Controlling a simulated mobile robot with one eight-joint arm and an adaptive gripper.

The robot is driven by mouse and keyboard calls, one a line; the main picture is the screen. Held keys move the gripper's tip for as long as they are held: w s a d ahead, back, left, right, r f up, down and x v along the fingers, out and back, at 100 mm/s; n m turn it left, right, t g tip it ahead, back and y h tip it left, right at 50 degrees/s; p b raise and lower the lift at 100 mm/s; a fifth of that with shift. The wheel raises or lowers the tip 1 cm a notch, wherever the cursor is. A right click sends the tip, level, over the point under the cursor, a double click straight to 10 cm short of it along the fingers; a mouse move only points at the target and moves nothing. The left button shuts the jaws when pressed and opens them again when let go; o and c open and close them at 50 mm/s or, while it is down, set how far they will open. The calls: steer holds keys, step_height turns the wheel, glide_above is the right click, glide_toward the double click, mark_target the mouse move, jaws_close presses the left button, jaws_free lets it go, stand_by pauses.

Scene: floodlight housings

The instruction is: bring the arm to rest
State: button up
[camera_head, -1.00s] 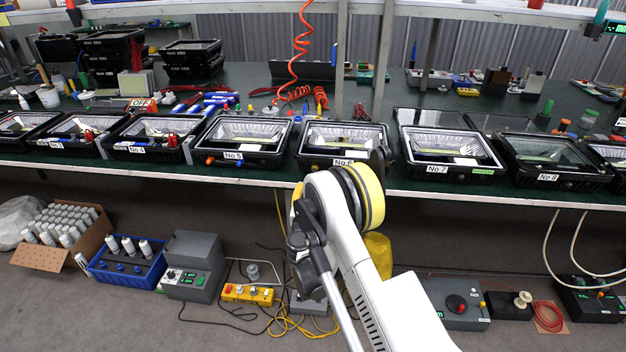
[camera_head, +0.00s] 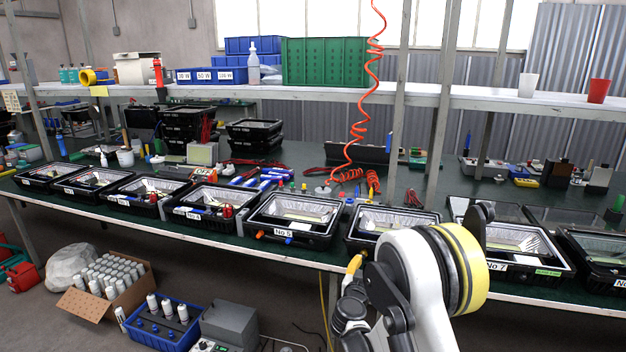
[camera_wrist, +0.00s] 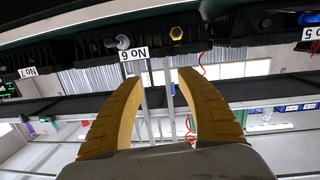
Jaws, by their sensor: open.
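My arm rises in the front right of the head view, with its white links and a yellow-banded joint before the bench; this arm hides part of the No 6 and No 7 housings. My gripper (camera_wrist: 160,110) shows in the wrist view as two yellow ribbed fingers spread apart, with nothing between them. In that view the picture is upside down, and the No 6 housing (camera_wrist: 185,52) lies beyond the fingertips, apart from them. In the head view, a yellow fingertip shows at the bench's front edge, left of the arm.
Open floodlight housings line the bench, among them No 5 (camera_head: 292,222) and No 7 (camera_head: 510,248). A coiled red hose (camera_head: 364,95) hangs above. A shelf (camera_head: 470,100) runs behind. A carton of cans (camera_head: 108,285) and a blue crate (camera_head: 165,325) stand on the floor.

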steer(key=s+d+r+g+y, duration=0.1)
steer(key=s+d+r+g, duration=0.2)
steer(key=s+r, duration=0.45)
steer(key=s+d+r+g, duration=0.25)
steer(key=s+r, duration=0.35)
steer(key=s, duration=0.3)
steer(key=s+a+f+n+g+y, duration=0.1)
steer(key=s+a+n+y, duration=0.1)
steer(key=s, duration=1.1)
steer(key=s+a+f+n+g+y, duration=0.1)
steer(key=s+a+g+y, duration=0.1)
steer(key=s, duration=1)
steer(key=shift+s+a+n+y, duration=0.4)
steer(key=shift+a+y, duration=0.05)
steer(key=shift+y, duration=0.15)
steer(key=shift+w, duration=0.1)
